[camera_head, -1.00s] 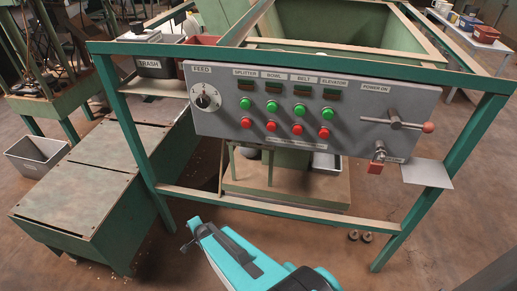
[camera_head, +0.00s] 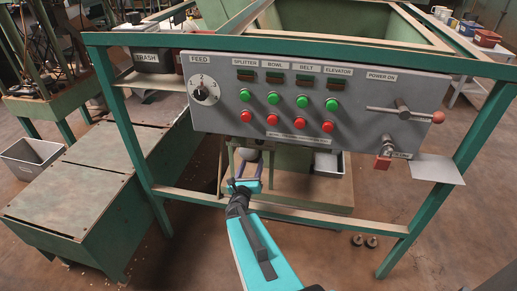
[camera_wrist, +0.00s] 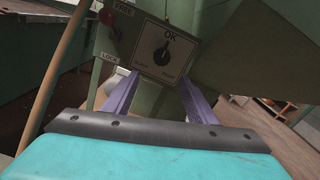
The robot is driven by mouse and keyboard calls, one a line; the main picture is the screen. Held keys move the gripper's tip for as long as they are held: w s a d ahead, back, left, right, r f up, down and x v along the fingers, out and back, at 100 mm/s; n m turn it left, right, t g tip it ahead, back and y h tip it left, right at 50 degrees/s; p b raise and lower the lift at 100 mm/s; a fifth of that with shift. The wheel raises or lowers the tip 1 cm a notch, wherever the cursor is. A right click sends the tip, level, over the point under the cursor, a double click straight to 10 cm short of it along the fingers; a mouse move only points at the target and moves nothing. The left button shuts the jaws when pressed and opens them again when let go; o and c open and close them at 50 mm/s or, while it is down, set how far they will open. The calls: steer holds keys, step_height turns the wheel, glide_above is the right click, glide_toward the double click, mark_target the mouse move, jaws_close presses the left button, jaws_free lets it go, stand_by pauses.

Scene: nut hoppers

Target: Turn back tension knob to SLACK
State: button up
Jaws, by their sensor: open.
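A black round knob (camera_wrist: 162,52) sits on a pale square plate (camera_wrist: 149,38) in the wrist view. "OK" is printed at the plate's top, and smaller words at its lower corners are too blurred to read surely. The knob's pointer appears tilted up and to the right, near "OK". My gripper (camera_wrist: 160,82) has its two purple fingers spread, with nothing between them, just below the plate and apart from the knob. In the head view my gripper (camera_head: 247,170) reaches under the control panel; the knob is hidden there.
A red knob (camera_wrist: 106,17) with FREE and LOCK labels is left of the plate. A slanted green panel (camera_wrist: 255,45) is at right. The grey control panel (camera_head: 310,105) and green frame rail (camera_head: 290,213) are close to my arm.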

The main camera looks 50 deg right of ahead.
steer(key=shift+s+d+r, duration=0.1)
steer(key=shift+d, duration=0.05)
steer(key=shift+d+b, duration=0.15)
steer(key=shift+b, duration=0.2)
steer(key=b+x, duration=0.5)
steer(key=b, duration=0.3)
steer(key=shift+d, duration=0.3)
stand_by(0.4)
steer(key=b, duration=0.2)
steer(key=w+d+b, duration=0.1)
steer(key=b, duration=0.2)
steer(key=shift+d+f+g, duration=0.1)
steer(key=shift+f+g, duration=0.15)
steer(key=shift+g, duration=0.05)
steer(key=b, duration=0.5)
steer(key=shift+w+d+r, duration=0.1)
steer(key=shift+w+d, duration=0.2)
steer(key=shift+d, duration=0.05)
